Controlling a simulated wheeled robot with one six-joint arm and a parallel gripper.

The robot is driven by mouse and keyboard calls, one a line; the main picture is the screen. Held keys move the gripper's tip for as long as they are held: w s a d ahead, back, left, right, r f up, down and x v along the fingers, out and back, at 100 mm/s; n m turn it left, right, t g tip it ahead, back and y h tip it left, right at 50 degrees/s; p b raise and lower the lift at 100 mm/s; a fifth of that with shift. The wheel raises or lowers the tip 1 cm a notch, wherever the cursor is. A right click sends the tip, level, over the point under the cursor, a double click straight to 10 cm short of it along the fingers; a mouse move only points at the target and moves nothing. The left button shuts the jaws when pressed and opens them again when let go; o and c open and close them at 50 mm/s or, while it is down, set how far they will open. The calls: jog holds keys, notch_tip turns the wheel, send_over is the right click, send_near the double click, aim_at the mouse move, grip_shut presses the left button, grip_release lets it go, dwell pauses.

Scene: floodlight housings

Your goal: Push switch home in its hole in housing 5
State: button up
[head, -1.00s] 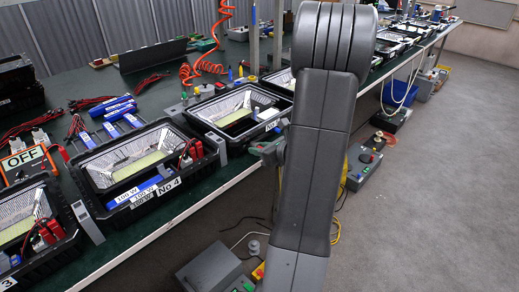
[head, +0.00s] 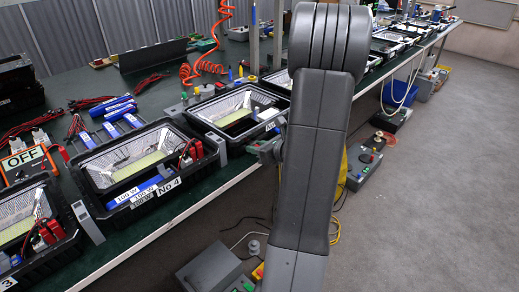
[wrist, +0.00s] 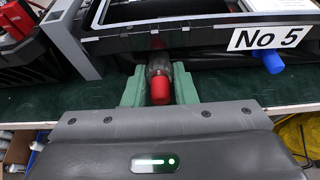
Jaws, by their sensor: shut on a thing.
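Housing 5 is a black frame (wrist: 205,40) with a "No 5" label at the top of the wrist view; it also shows in the head view (head: 208,124), partly behind my arm. The switch (wrist: 160,88) has a red end facing the camera and a dark grey body. It lies between the green jaws of my gripper (wrist: 159,78), which are shut on it. The switch's far end meets the housing's front wall, and its hole is hidden, so I cannot tell how deep it sits. In the head view my gripper (head: 268,151) is at the housing's front, mostly behind my arm.
A blue part (wrist: 273,62) protrudes from housing 5's front, right of the switch. A grey upright bracket (wrist: 70,35) stands to the left. Housing 4 (head: 105,205) is left along the green bench. The floor in front has grey boxes and cables.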

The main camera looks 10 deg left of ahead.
jog(key=o, duration=1)
jog(key=shift+o, duration=0.2)
jog(key=p+v, duration=0.1)
jog(key=v, duration=1.2)
jog(key=shift+s+d+r, duration=0.2)
jog(key=shift+d, duration=0.05)
jog(key=b+x, duration=0.1)
jog(key=x, duration=1.3)
jog(key=shift+d, duration=0.1)
jog(key=shift+s+d, duration=0.1)
jog(key=shift+d, duration=0.05)
jog(key=shift+d, duration=0.1)
